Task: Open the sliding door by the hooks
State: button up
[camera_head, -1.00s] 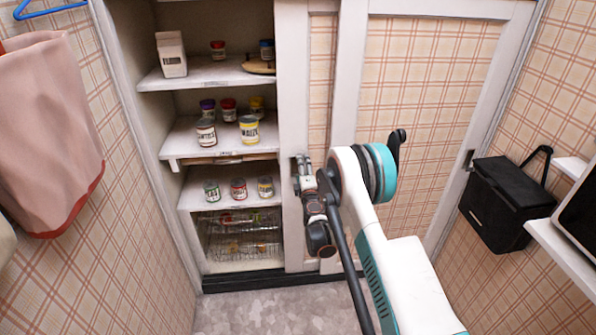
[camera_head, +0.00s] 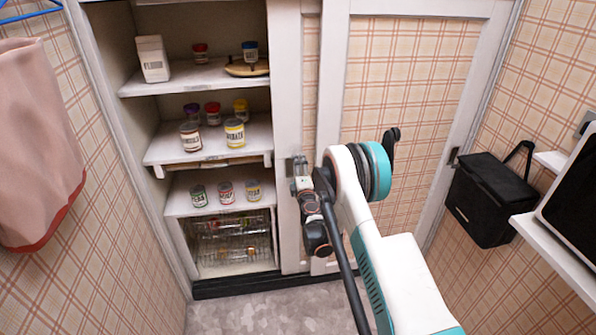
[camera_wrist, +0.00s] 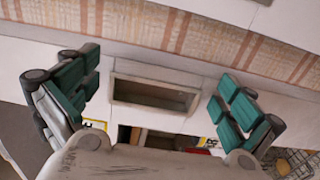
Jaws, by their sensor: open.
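The sliding door, a white frame (camera_head: 286,225) with plaid panels (camera_head: 405,90), stands right of the open shelves. A recessed rectangular handle is set in its left white frame; in the wrist view the handle (camera_wrist: 150,95) shows as a pale-rimmed slot. My gripper (camera_head: 300,180) is at this frame, in front of the handle, and partly covers it. In the wrist view my gripper (camera_wrist: 158,92) has its two green-padded fingers wide apart, one on each side of the handle, with nothing between them. Whether the fingertips touch the door cannot be told. A second dark handle (camera_head: 452,157) is on the right frame.
Open shelves (camera_head: 200,76) with several jars and a flour packet (camera_head: 152,58) are left of the door. A black bag (camera_head: 485,200) and a white wall shelf (camera_head: 565,255) are on the right. Grey floor below is clear.

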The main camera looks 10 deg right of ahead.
jog(key=s, duration=0.7)
jog(key=shift+s, duration=0.15)
jog(key=shift+a, duration=0.1)
jog(key=s+d+r+m+g+h, duration=0.1)
jog(key=d+r+m+h, duration=0.15)
jog(key=r, duration=0.65)
jog(key=s+d+r+m+g+h, duration=0.1)
jog(key=d+r+m, duration=0.25)
jog(key=r, duration=0.55)
jog(key=s+d+r+m+g, duration=0.25)
jog(key=s+r+m, duration=0.35)
jog(key=s+r, duration=0.45)
jog(key=s+a+f+m+g+y, duration=0.1)
jog(key=s+a+m+g, duration=0.1)
jog(key=s, duration=1)
jog(key=s+a+f+m+g+y, duration=0.1)
jog(key=s+a+f+g, duration=0.1)
jog(key=s, duration=1)
jog(key=s+a+f+m+g+y, duration=0.1)
jog(key=s+a, duration=0.3)
jog(key=s, duration=0.8)
jog(key=shift+a+f+m+g+y, duration=0.15)
jog(key=shift+m+g+y, duration=0.4)
jog(key=shift+m+g, duration=0.25)
